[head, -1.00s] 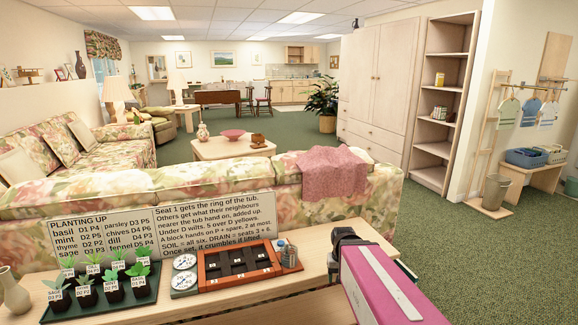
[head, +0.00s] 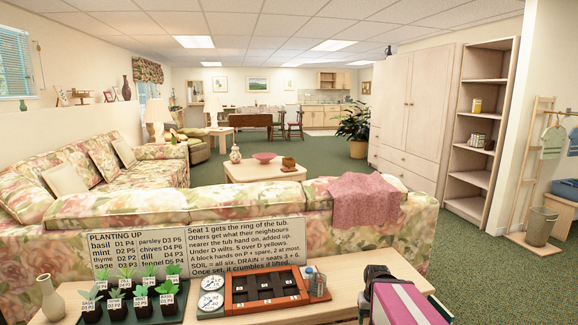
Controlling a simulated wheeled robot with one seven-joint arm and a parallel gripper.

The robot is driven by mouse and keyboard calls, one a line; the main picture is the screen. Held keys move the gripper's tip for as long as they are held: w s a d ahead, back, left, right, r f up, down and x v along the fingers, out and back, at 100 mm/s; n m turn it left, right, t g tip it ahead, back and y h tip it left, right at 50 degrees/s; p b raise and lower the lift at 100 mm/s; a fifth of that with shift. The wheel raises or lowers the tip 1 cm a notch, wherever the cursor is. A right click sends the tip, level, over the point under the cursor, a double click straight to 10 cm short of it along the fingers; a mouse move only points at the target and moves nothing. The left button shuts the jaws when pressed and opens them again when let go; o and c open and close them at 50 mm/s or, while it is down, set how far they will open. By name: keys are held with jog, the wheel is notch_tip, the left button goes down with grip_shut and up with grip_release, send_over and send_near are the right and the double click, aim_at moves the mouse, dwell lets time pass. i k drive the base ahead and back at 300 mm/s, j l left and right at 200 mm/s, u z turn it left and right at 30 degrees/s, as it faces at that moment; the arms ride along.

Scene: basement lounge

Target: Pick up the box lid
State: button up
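I cannot make out a thing that is clearly a box lid. A reddish-brown tray (head: 265,308) with dark compartments lies on the pale console table (head: 345,284) in front of me. A small brown object (head: 289,163) on the coffee table is too small to tell. My magenta arm shows at the lower right, and its dark end (head: 380,274) is over the right part of the console table, apart from the tray. Its fingers cannot be made out, so I cannot tell whether it is open or shut.
Potted seedlings (head: 128,296), a vase (head: 50,299), two round dials (head: 211,291), small bottles (head: 315,281) and a text board (head: 235,245) are on the console table. A floral sofa (head: 240,208) with a pink blanket (head: 363,196) stands behind it. Green carpet is free at the right.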

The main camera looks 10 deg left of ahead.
aim_at(289, 162)
jog(key=i+l+z, duration=0.15)
jog(key=l, duration=0.25)
jog(key=i+l+z, duration=0.1)
jog(key=l+z, duration=0.3)
jog(key=i+l+z, duration=0.2)
jog(key=l+z, duration=0.15)
jog(key=i+l+z, duration=0.2)
jog(key=l+z, duration=0.2)
jog(key=i+l+z, duration=0.7)
jog(key=i+z, duration=0.15)
jog(key=i, duration=0.25)
jog(key=i+j+u, duration=0.1)
jog(key=i+u, duration=0.25)
jog(key=i, duration=0.2)
jog(key=i+u, duration=0.3)
jog(key=i, duration=0.25)
jog(key=i+l+u, duration=0.15)
jog(key=i+u, duration=0.2)
jog(key=i, duration=0.15)
jog(key=i+j+u, duration=0.2)
jog(key=i+u, duration=0.6)
jog(key=i, duration=0.2)
jog(key=i+l+u, duration=0.1)
jog(key=i+u, duration=0.3)
jog(key=i+l+u, duration=0.4)
jog(key=i, duration=0.15)
jog(key=i+j+u, duration=0.2)
jog(key=i, duration=1.6)
jog(key=i+l+u, duration=0.2)
jog(key=i, duration=1.55)
